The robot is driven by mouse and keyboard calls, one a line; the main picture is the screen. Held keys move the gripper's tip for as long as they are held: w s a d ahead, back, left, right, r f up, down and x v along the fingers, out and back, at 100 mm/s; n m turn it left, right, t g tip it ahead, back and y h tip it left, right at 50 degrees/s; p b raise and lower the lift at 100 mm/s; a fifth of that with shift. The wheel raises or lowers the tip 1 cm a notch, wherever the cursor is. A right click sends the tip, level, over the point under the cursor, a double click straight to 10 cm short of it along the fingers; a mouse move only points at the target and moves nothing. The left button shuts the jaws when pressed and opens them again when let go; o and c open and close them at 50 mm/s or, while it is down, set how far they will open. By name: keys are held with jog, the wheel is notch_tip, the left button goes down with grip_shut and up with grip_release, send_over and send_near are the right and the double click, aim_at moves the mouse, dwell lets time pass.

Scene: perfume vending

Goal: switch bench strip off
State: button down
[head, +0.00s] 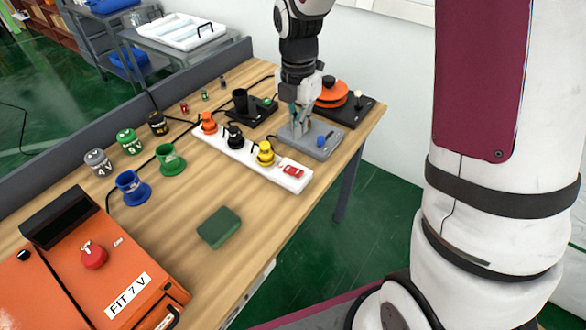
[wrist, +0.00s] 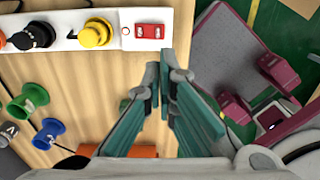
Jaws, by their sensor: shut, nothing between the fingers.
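The bench strip (head: 226,145) is a long white power strip lying across the wooden bench, with orange, black and yellow plugs in it. Its red rocker switch (head: 292,171) is at the near right end. In the wrist view the red switch (wrist: 149,31) sits right of the yellow plug, with a small red-ringed mark beside it. I cannot tell which way the rocker is tipped. My gripper (head: 297,131) is shut and empty, beyond the strip in the head view. In the wrist view my fingertips (wrist: 172,65) appear just below and right of the switch; contact is not visible.
A grey plate (head: 318,143) with a blue knob is at the bench edge near my gripper. Colored spools (head: 171,160), a green block (head: 219,228) and an orange case labelled FIT 7 V (head: 77,262) are on the bench. Bare wood lies in front of the strip.

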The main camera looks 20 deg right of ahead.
jog(key=shift+w+a+r, duration=0.35)
jog(key=shift+w, duration=0.2)
dwell(0.4)
